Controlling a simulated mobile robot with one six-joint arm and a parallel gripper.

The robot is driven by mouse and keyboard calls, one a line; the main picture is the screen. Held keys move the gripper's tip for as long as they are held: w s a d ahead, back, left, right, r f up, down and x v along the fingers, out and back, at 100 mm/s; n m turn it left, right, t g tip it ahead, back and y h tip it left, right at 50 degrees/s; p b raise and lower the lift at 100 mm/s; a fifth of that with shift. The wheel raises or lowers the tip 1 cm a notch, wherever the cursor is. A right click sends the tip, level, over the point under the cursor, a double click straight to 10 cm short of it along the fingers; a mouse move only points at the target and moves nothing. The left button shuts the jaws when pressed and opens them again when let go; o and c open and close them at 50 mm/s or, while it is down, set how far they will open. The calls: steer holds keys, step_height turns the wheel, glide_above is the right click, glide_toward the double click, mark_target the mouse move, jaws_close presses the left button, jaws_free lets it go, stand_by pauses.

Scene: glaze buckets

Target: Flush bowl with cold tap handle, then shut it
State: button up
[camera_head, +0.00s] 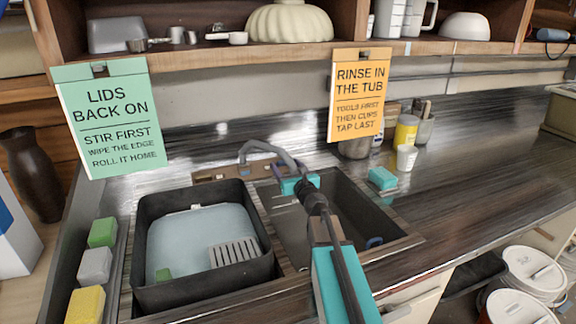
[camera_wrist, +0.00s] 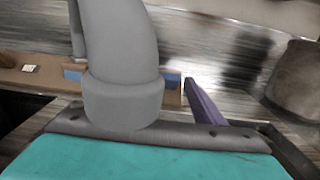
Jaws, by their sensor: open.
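A grey curved spout (camera_head: 262,147) rises from a wooden ledge behind the dark sink bowl (camera_head: 345,190). In the wrist view, the spout (camera_wrist: 122,60) fills the centre, close to the camera. Blue parts, likely of the cold tap handle (camera_wrist: 172,80), show on either side of it against the ledge; the rest is hidden. My gripper (camera_head: 283,174) reaches over the sink's back left, near the spout. One purple finger shows right of the spout in the wrist view; the other is hidden. The gripper is open, with nothing seen held. I see no water stream.
A black tub (camera_head: 140,245) with pale water and a white grate stands left of the sink. A teal sponge (camera_head: 382,178) and white cup (camera_head: 406,158) are at the sink's right. Two hanging signs and a shelf are above.

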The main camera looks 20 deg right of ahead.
steer(key=shift+d, duration=0.1)
steer(key=c, duration=1.1)
steer(key=shift+o, duration=0.2)
